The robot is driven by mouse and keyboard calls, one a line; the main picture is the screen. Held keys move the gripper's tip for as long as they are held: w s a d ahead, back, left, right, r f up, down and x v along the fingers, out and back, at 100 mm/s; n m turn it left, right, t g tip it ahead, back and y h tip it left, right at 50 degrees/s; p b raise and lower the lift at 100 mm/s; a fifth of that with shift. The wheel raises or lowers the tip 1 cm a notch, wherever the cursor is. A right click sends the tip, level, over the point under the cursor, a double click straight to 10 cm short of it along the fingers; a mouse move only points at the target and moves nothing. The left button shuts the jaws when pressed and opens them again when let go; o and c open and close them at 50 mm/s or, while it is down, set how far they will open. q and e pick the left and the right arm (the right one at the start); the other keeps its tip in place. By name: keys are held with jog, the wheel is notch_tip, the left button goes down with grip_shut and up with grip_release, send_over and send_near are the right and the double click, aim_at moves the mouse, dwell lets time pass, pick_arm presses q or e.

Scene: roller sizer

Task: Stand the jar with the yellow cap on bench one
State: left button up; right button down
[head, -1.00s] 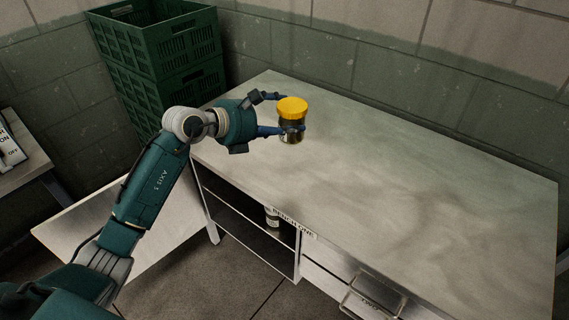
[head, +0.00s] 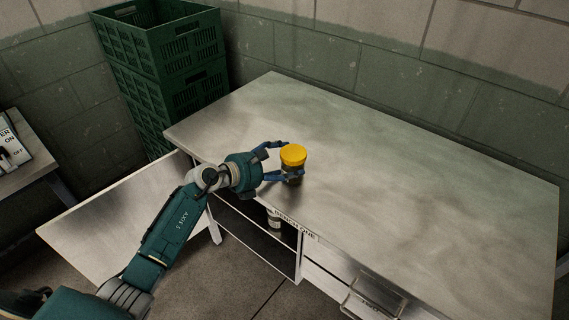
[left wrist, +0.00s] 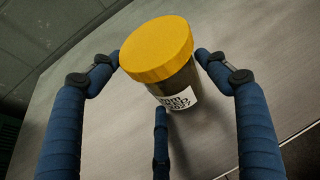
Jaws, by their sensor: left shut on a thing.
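The jar with the yellow cap (head: 293,156) is upright in my left gripper (head: 281,164), near the front left part of bench one. It also shows in the left wrist view (left wrist: 165,62), dark-bodied with a white printed label, between the blue fingers (left wrist: 163,85). My left gripper is shut on it. Bench one (head: 400,190) has a pale worn top and a "BENCH ONE" label on its front edge. I cannot tell whether the jar's base touches the top. My right gripper is not in view.
Stacked green crates (head: 165,60) stand at the back left by the block wall. Another jar (head: 273,219) stands on the shelf below. The bench top's right part is clear.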

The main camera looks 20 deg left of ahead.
pick_arm(q)
jog(key=shift+r, duration=0.15)
jog(key=shift+f, duration=0.2)
jog(key=o, duration=1.2)
